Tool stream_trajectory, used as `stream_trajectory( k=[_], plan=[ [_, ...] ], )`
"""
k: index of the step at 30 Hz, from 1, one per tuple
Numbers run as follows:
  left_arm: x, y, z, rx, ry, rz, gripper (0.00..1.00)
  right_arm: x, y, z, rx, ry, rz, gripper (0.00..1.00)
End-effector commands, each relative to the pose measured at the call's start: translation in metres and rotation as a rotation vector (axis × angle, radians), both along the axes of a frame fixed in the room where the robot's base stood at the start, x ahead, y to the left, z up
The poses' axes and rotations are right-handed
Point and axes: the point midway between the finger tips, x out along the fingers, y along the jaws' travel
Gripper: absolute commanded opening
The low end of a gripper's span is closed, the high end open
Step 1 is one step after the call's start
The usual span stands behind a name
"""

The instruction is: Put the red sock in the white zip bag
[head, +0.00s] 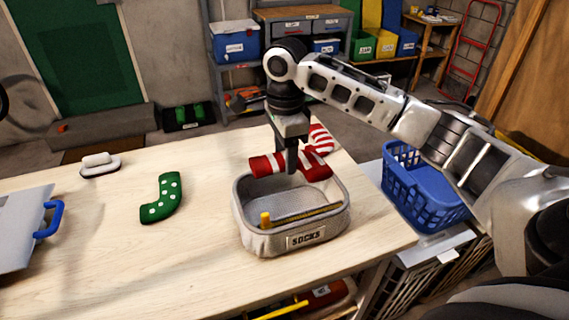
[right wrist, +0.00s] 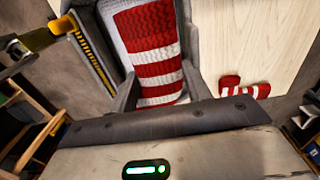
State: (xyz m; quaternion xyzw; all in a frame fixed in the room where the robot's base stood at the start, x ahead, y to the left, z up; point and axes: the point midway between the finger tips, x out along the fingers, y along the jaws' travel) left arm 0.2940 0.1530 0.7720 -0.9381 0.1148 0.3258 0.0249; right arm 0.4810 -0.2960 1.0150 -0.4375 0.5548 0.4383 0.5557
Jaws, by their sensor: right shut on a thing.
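The white zip bag (head: 262,243), greyish and labelled SOCKS, stands open on the table, with a yellow zip and pull along its opening. My right gripper (head: 291,168) is shut on the red sock (head: 262,166), which has white stripes, and holds it above the back part of the bag's opening. In the right wrist view the sock (right wrist: 158,70) lies between the fingers (right wrist: 160,95), with the bag's zip (right wrist: 92,58) to its left. Another red-and-white striped piece (right wrist: 245,88) shows on the right there; I cannot tell whether it is separate. My left gripper is not in view.
A green dotted sock (head: 161,198) and a small white object on a grey base (head: 99,163) lie on the table (head: 200,250). A pale item with a blue handle (head: 47,220) is at the left. A blue basket (head: 425,195) stands right of the table.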

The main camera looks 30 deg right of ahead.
Motion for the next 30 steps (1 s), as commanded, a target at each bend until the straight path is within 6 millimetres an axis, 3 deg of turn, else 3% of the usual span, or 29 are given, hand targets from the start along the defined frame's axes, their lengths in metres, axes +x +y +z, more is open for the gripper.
stream_trajectory(
  k=[9, 30],
  plan=[
    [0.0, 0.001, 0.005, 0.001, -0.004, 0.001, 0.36, 0.004, -0.002, -0.035, -0.001, 0.0, -0.001, 0.26],
    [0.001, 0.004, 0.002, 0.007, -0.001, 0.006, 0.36, 0.003, -0.001, -0.051, 0.0, 0.007, 0.001, 0.26]
  ],
)
